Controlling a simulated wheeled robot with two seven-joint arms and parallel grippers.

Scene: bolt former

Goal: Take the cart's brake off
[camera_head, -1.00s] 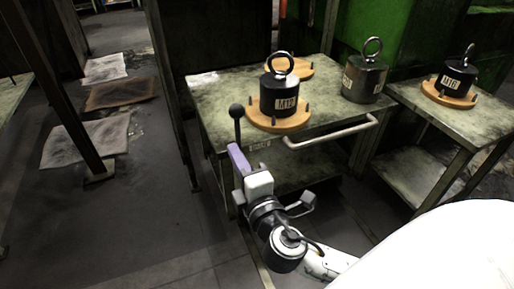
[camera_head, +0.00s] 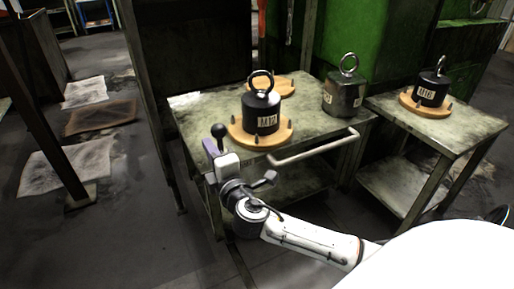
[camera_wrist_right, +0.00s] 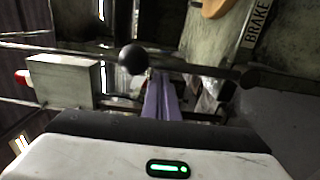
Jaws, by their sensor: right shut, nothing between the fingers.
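The cart (camera_head: 312,118) is a worn metal table on legs with a pale bar handle (camera_head: 315,147) along its front edge. The brake lever ends in a black ball knob (camera_head: 218,130) at the cart's front left corner; the knob also shows in the right wrist view (camera_wrist_right: 132,58). A BRAKE label (camera_wrist_right: 257,25) is on the cart edge in that view. My right gripper (camera_head: 210,147) has purple fingers, shut and empty, close beside the lever just below the knob. I cannot tell whether they touch it. My left gripper is out of view.
A black M12 weight (camera_head: 262,108) stands on a round wooden base on the cart, with a dark ringed weight (camera_head: 343,92) at the right. A second table (camera_head: 458,132) with an M16 weight (camera_head: 433,86) stands to the right. The floor at left has mats (camera_head: 68,165).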

